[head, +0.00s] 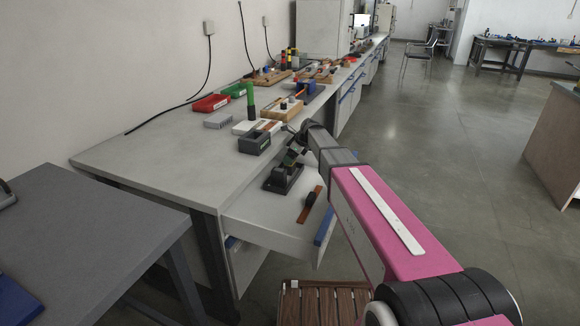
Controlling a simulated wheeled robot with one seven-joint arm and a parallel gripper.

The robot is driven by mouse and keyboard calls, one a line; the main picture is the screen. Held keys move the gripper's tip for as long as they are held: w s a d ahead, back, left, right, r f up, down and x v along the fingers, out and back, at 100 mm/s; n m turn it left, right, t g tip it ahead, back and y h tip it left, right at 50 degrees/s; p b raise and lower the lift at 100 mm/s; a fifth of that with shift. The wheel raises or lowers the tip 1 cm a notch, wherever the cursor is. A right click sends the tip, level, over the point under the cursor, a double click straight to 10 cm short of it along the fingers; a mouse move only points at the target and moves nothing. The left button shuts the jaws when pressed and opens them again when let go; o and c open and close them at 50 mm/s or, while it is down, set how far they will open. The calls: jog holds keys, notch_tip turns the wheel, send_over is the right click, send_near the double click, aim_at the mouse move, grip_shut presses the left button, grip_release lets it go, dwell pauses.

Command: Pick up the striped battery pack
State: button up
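I cannot pick out a striped battery pack for certain at this size. A red, yellow and black banded upright object (291,57) stands far back on the bench. A green and black upright cylinder (250,101) stands nearer. My gripper (292,156) is at the end of my pink arm, by the bench's front edge and over the open drawer (262,212). It is small and dark here, and I cannot tell whether its fingers are open or hold anything. A black object (283,180) shows just below it in the drawer, and whether they touch is unclear.
A brown strip with a black piece (310,205) lies in the drawer. On the bench (150,170) are a dark grey box (254,143), red (210,103) and green (234,90) bins and wooden blocks. The bench's near left end is clear. A wooden slatted stool (322,303) stands below.

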jog(key=shift+a+f, duration=0.2)
jog(key=shift+f, duration=0.1)
jog(key=c, duration=1.2)
jog(key=shift+r, duration=0.1)
